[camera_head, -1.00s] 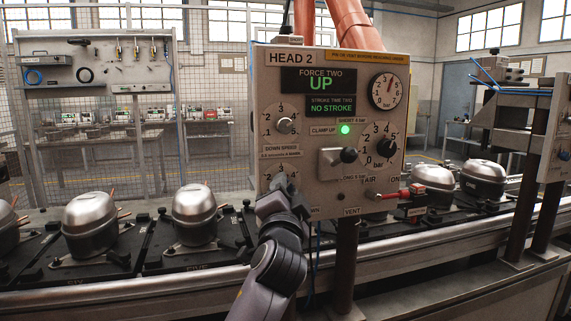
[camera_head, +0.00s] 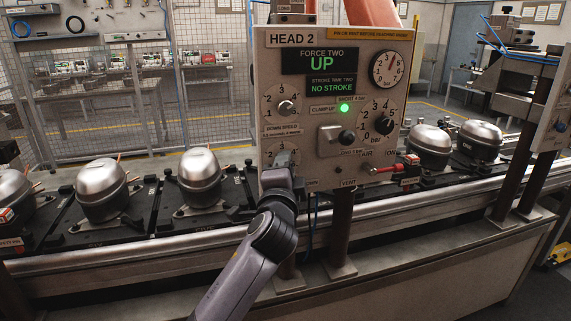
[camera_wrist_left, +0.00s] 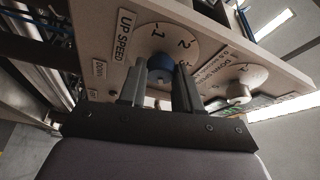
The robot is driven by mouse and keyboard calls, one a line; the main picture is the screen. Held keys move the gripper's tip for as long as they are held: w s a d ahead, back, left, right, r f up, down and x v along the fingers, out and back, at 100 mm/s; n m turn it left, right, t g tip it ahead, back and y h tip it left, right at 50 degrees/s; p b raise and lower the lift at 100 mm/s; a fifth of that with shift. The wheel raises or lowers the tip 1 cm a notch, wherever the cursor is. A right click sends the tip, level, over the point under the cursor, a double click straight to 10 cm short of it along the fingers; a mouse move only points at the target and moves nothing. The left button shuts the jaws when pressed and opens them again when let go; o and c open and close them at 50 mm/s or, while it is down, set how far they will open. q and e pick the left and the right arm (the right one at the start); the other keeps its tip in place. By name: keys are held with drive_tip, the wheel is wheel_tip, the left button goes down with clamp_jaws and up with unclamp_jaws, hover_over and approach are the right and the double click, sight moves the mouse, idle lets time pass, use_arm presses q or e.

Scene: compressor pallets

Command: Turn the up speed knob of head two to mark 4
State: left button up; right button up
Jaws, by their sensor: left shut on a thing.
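The head two panel (camera_head: 329,171) stands upright on posts above the pallet line. Its up speed dial (camera_wrist_left: 149,38) shows marks 1, 2 and 3 in the left wrist view, beside an UP SPEED label. The blue up speed knob (camera_wrist_left: 160,67) sits between the fingers of my left gripper (camera_wrist_left: 160,88), which is shut on it. In the head view the left gripper (camera_head: 281,160) covers most of this dial, so mark 4 and the knob's pointer cannot be read. My right gripper is not in view.
The down speed knob (camera_head: 285,107) is just above, and also shows beside my fingers in the left wrist view (camera_wrist_left: 238,91). The clamp lever (camera_head: 346,137), bar knob (camera_head: 383,124) and red valve handle (camera_head: 384,169) are to the right. Compressors (camera_head: 103,190) stand on pallets behind.

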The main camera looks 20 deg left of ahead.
use_arm(q)
drive_tip(key=o, duration=1)
drive_tip(key=shift+o, duration=0.2)
drive_tip(key=b+v, duration=0.1)
drive_tip(key=v, duration=0.6)
